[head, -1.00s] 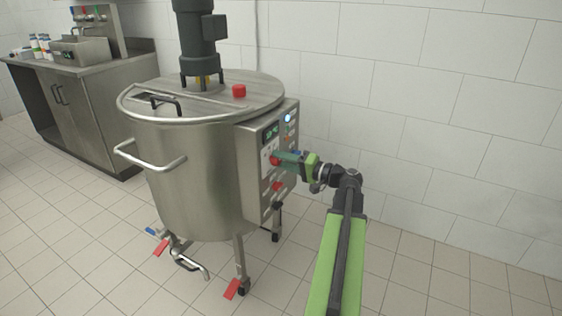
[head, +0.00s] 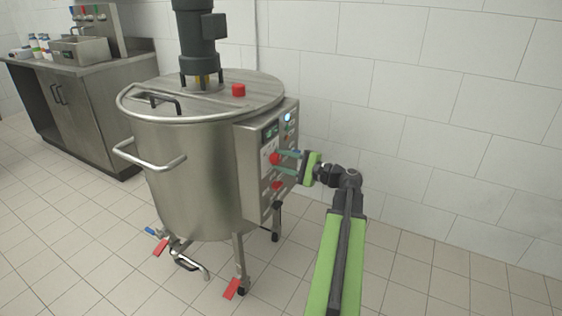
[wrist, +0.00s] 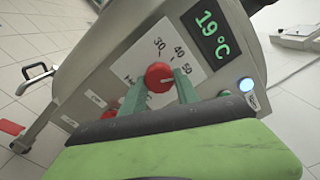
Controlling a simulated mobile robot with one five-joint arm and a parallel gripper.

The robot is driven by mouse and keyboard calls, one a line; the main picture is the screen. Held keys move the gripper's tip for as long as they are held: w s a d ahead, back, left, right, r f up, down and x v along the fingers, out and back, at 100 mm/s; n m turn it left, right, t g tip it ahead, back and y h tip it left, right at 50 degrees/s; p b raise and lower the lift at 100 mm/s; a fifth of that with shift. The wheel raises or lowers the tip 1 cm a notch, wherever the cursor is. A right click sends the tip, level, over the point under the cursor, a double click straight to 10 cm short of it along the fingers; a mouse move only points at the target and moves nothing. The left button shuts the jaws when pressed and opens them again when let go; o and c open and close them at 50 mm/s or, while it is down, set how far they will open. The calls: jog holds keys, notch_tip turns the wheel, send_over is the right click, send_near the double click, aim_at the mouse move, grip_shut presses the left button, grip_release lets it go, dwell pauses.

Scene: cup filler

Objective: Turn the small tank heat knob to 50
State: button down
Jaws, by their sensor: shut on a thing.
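The small tank's red heat knob (head: 275,158) sits on the control panel at the tank's right side. It also shows in the wrist view (wrist: 158,77), beside a white scale (wrist: 150,58) with marks 30, 40 and 50. My gripper (head: 279,162) has one finger on each side of the knob and is shut on it. In the wrist view, the green fingertips (wrist: 160,86) flank the knob. The knob's pointer is too small to read surely. The display (wrist: 211,28) reads 19 °C.
A second red knob (head: 277,185) is lower on the panel, near my lower finger. A lit blue-white button (wrist: 247,85) sits beside the display. A steel counter (head: 100,95) stands at the back left. Floor to the right is clear.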

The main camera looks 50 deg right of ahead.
jog(key=shift+m, duration=0.4)
jog(key=c, duration=0.9)
grip_release()
jog(key=v, duration=1.7)
jog(key=shift+s, duration=0.3)
jog(key=shift+f, duration=0.1)
